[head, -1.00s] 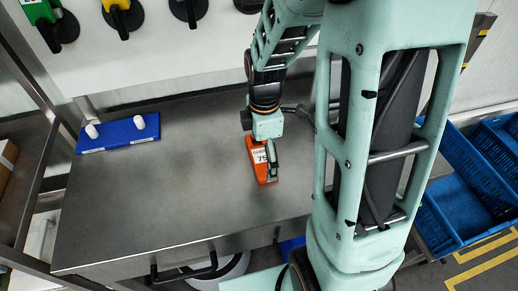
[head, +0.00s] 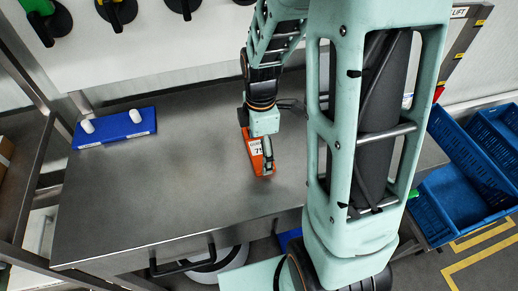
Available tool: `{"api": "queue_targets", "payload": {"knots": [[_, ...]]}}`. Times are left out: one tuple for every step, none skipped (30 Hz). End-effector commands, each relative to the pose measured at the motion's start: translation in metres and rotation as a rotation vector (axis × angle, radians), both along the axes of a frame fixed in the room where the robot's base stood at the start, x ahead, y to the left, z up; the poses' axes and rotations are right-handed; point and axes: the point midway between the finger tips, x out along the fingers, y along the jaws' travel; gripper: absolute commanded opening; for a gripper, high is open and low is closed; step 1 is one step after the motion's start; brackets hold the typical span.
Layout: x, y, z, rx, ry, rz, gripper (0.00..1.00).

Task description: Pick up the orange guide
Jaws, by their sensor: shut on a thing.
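The orange guide (head: 257,162), with a white label on its face, is at the middle right of the steel table (head: 170,190). My gripper (head: 267,158) is over the guide and shut on it. The wrist above hides the guide's far end. From this view I cannot tell whether the guide touches the table or is slightly above it.
A blue block (head: 115,129) with two white pegs lies at the table's left back. The table's middle and front left are clear. Blue crates (head: 465,190) stand at the right, beyond my arm. A shelf rack (head: 30,180) stands at the left edge.

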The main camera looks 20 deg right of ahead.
Motion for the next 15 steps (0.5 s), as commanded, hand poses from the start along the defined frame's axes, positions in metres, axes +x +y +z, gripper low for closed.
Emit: {"api": "queue_targets", "payload": {"knots": [[0.000, 0.000, 0.001, 0.000, -0.001, 0.000, 0.50], [0.000, 0.000, 0.001, 0.000, -0.001, 0.000, 0.50], [0.000, 0.000, 0.002, 0.000, -0.001, 0.000, 0.50], [0.000, 0.000, 0.003, 0.000, -0.001, 0.000, 0.50], [0.000, 0.000, 0.004, 0.000, -0.001, 0.000, 0.50], [0.000, 0.000, 0.006, 0.000, -0.001, 0.000, 0.50], [0.000, 0.000, 0.008, 0.000, -0.001, 0.000, 0.50], [0.000, 0.000, 0.011, 0.000, -0.002, 0.000, 0.50], [0.001, 0.000, 0.014, 0.000, -0.002, 0.000, 0.50], [0.001, 0.000, 0.017, 0.000, -0.002, -0.001, 0.50], [0.001, 0.000, 0.020, 0.000, -0.002, -0.001, 0.50], [0.001, 0.000, 0.026, 0.000, -0.002, -0.001, 0.50], [0.001, 0.000, 0.030, 0.000, -0.002, -0.001, 0.50], [0.001, 0.000, 0.034, 0.000, -0.002, -0.001, 0.50], [0.000, -0.001, 0.040, 0.000, -0.002, -0.002, 0.50]]}}
